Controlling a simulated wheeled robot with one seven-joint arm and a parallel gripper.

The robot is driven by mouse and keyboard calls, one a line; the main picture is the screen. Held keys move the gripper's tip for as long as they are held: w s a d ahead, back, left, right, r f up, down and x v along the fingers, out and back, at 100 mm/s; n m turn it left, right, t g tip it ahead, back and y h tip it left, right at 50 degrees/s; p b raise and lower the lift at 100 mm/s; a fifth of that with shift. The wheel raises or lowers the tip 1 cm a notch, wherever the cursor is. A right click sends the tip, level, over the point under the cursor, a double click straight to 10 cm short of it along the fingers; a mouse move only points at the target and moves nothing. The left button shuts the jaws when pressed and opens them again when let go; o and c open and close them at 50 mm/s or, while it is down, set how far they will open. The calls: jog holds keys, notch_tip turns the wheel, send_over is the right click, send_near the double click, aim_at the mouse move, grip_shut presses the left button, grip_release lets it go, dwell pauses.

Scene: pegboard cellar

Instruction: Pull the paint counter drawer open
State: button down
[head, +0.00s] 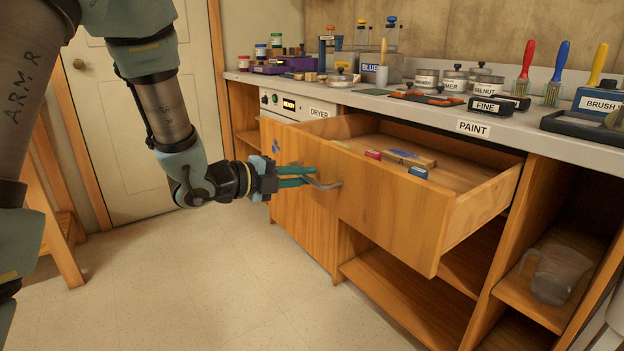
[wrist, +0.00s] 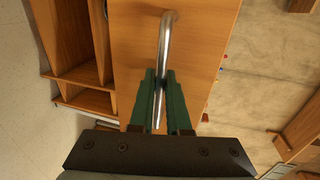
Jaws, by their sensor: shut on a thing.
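The paint counter drawer (head: 395,207) is a wooden drawer under the counter label "PAINT". It stands well out from the counter, and its inside shows. A red, a blue and a yellowish small item and a wooden block marked "A" (head: 408,158) lie in it. Its metal bar handle (head: 325,185) is on the front. My gripper (head: 308,176) has its green fingers shut on this handle. In the wrist view the fingers (wrist: 160,85) close around the handle bar (wrist: 167,35), in front of the drawer's wooden face (wrist: 135,50).
Open shelves are below and beside the drawer, with a clear jug (head: 556,273) on the right. The counter top (head: 590,150) holds jars, brushes and tools. A dryer (head: 290,105) is left of the drawer. The floor (head: 200,270) in front is clear.

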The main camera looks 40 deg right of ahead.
jog(key=shift+a, duration=0.55)
jog(key=c, duration=0.9)
grip_release()
jog(key=v, duration=1)
jog(key=shift+w+a, duration=0.1)
jog(key=shift+a, duration=0.25)
